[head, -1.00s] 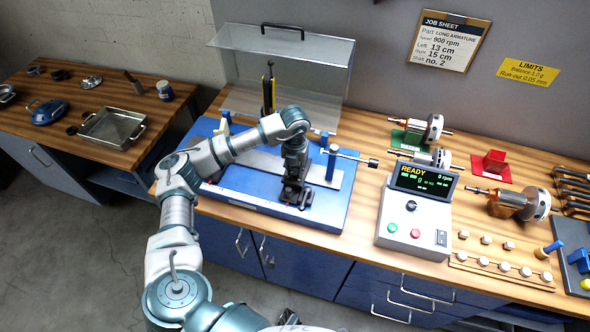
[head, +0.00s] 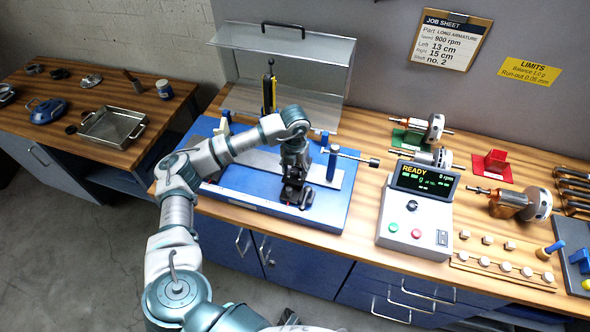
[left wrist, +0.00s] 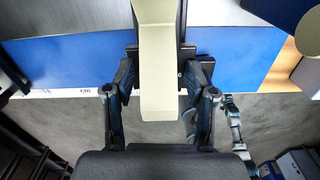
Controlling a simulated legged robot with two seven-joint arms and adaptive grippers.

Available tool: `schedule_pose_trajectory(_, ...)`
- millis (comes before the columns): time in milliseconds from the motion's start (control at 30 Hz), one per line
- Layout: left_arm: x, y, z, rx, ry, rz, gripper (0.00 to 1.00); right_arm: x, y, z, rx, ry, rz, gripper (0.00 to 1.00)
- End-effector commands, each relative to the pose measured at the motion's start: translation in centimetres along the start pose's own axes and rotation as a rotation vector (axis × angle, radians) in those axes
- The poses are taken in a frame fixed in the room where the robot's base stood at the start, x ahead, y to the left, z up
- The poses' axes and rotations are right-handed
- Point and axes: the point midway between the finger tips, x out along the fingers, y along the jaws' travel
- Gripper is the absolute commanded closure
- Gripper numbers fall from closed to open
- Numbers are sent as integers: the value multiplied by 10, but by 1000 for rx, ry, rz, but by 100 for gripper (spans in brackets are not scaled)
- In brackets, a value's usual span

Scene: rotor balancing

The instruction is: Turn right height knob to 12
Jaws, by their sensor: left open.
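The balancing machine's blue base (head: 245,207) lies on the wooden bench, with a white cm scale on its front edge in the left wrist view (left wrist: 60,93). The right upright (head: 331,168) carries a blue knob (head: 324,138) and a rod ending in a dark knob (head: 374,162). I cannot tell which knob sets height, and no setting is readable. My left gripper (head: 297,194) is open, pointing down over the front right of the base, left of that upright. In the left wrist view, a beige piece (left wrist: 156,70) shows between the open fingers (left wrist: 160,85). My right gripper is out of view.
A clear guard (head: 285,65) stands behind the machine. The control box (head: 415,215), reading READY and 0 rpm, stands to the right, with rotors behind and beside it. The job sheet (head: 450,40) gives left 13 cm, right 15 cm. A metal tray (head: 112,127) sits on the left bench.

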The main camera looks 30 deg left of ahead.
Motion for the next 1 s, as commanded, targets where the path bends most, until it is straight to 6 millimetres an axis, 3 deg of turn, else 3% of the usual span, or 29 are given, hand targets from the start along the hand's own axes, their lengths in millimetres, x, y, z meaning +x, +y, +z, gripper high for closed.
schedule_pose_trajectory(167, -14, -1, 1, 0, -5, -2, 44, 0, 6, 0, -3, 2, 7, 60)
schedule_pose_trajectory(500, -86, -1, 1, 0, -3, -1, 44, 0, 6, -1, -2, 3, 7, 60)
schedule_pose_trajectory(633, -106, 0, 1, 0, -1, 0, 44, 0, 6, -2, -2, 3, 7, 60)
schedule_pose_trajectory(1000, -119, 1, 1, 0, 2, 0, 44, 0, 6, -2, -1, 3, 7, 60)
